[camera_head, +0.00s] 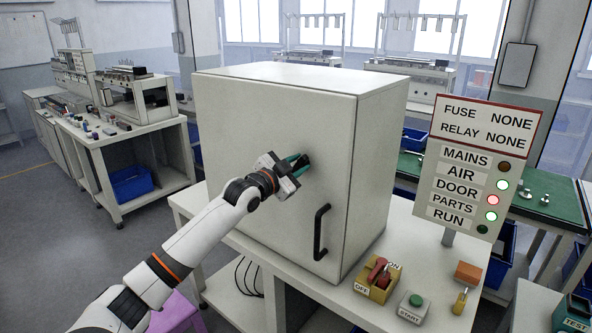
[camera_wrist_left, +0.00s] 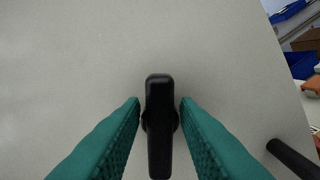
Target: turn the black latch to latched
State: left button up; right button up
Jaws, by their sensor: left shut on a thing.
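The black latch (camera_head: 304,160) is a short bar on the front door of the white cabinet (camera_head: 240,120). In the left wrist view the latch (camera_wrist_left: 159,125) lies along the picture's vertical, over a round dark base on the door. My left gripper (camera_head: 299,162) has its green fingers on either side of the latch and is shut on it. In the head view the fingers hide part of the latch. The door looks closed. My right gripper is in neither view.
A black door handle (camera_head: 320,232) sits below and right of the latch. A sign (camera_head: 476,165) shows a red DOOR lamp and green AIR and PARTS lamps. A red switch on a yellow box (camera_head: 377,280) and a green START button (camera_head: 415,301) stand on the bench front.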

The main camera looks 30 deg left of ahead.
pick_arm(q)
jog(key=m, duration=0.2)
jog(key=m+p, duration=0.1)
jog(key=m, duration=0.1)
jog(key=shift+d+f+m, duration=0.15)
jog(key=shift+m, duration=0.25)
jog(key=m+p, duration=0.1)
jog(key=m, duration=0.2)
jog(key=shift+d+f, duration=0.1)
jog(key=shift+f, duration=0.1)
jog(key=shift+f+m, duration=0.15)
jog(key=shift+m, duration=1.55)
jog(key=o, duration=0.7)
jog(key=shift+s, duration=0.1)
